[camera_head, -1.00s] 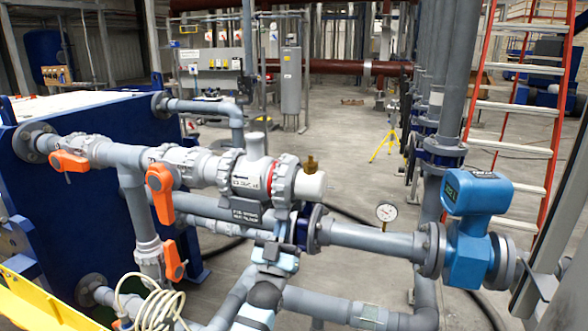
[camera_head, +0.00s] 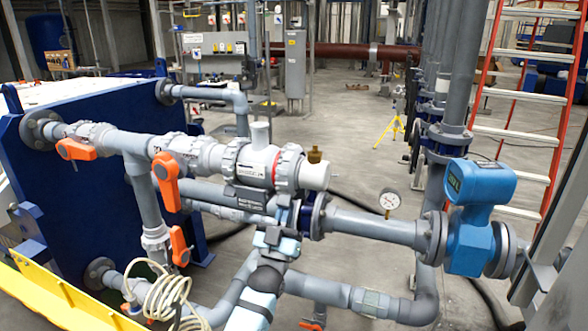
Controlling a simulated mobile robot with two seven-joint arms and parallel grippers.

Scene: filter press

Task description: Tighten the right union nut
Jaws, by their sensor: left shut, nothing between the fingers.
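The right union nut (camera_head: 289,167) is a light grey ribbed ring on the right side of the white valve body (camera_head: 257,164). A thin red band shows at the nut's edge beside the body. A similar left union nut (camera_head: 231,157) sits on the body's other side. My left gripper (camera_head: 287,211) comes up from the bottom centre, pale blue and dark grey. It is shut and empty, with its tips just below the right union nut in the picture. I cannot tell whether they touch the nut or the pipework. My right gripper is not in view.
Orange valve handles (camera_head: 167,181) stand to the left. A coiled cream hose (camera_head: 168,298) hangs at the lower left.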

